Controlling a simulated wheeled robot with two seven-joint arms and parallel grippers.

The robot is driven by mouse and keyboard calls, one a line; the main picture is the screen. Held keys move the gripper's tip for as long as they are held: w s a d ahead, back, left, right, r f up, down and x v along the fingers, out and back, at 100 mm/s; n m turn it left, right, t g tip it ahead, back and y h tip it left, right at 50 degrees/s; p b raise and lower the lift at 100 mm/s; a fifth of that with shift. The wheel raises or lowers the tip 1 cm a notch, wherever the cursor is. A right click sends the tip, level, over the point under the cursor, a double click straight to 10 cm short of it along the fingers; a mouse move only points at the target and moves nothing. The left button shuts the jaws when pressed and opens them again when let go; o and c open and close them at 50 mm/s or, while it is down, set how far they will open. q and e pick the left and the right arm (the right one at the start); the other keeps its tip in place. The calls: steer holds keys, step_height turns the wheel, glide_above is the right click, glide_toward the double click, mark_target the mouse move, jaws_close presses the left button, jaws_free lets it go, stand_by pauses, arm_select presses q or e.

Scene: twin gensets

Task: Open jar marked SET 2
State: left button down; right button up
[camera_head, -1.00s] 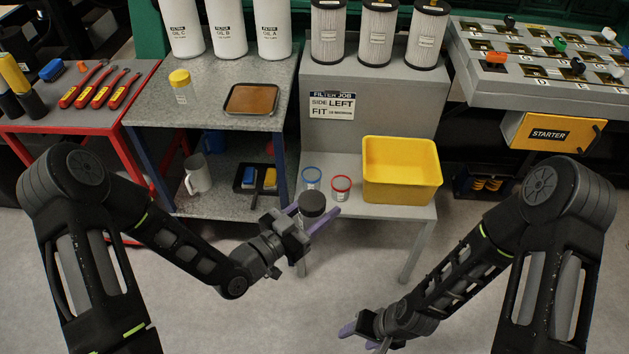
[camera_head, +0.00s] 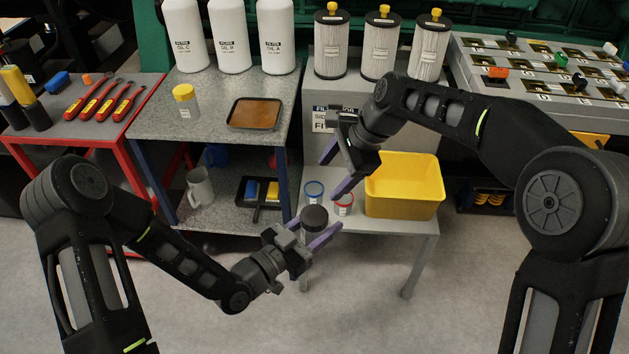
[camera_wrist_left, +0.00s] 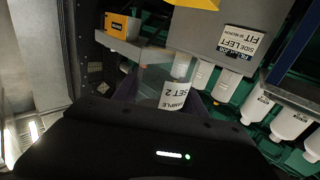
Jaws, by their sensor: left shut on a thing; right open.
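My left gripper (camera_head: 312,238) is shut on a clear jar with a dark round lid (camera_head: 315,216). It holds the jar upright in front of the low grey bench. In the left wrist view the jar's white label (camera_wrist_left: 174,97) reads "SAMPLE SET 2". In the head view the gripper hides most of the jar's body. The lid is on the jar. My right gripper (camera_head: 337,171) is open and empty, above and slightly right of the lid, apart from it, with its fingers pointing down and left.
Blue-rimmed (camera_head: 313,190) and red-rimmed (camera_head: 344,203) containers and a yellow bin (camera_head: 405,205) stand on the low grey bench (camera_head: 385,228). A yellow-lidded jar (camera_head: 186,101) and a brown tray (camera_head: 254,113) are on the left table. The floor in front is clear.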

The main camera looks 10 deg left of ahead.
mark_target(314, 214)
steer(key=s+a+r+m+h, duration=0.1)
steer(key=s, duration=0.1)
steer(key=s+a+r+m+h, duration=0.1)
steer(key=s+r+m+h, duration=0.1)
steer(key=s, duration=0.1)
steer(key=s+a+r+m+g+h, duration=0.1)
steer(key=s+r, duration=0.1)
steer(key=s, duration=0.1)
steer(key=shift+a+r, duration=0.15)
steer(key=shift+r, duration=0.05)
steer(key=shift+s+r+m+h, duration=0.2)
steer(key=shift+m+h, duration=0.2)
steer(key=shift+f, duration=0.15)
steer(key=shift+f, duration=3.9)
steer(key=shift+c, duration=0.2)
jaws_close()
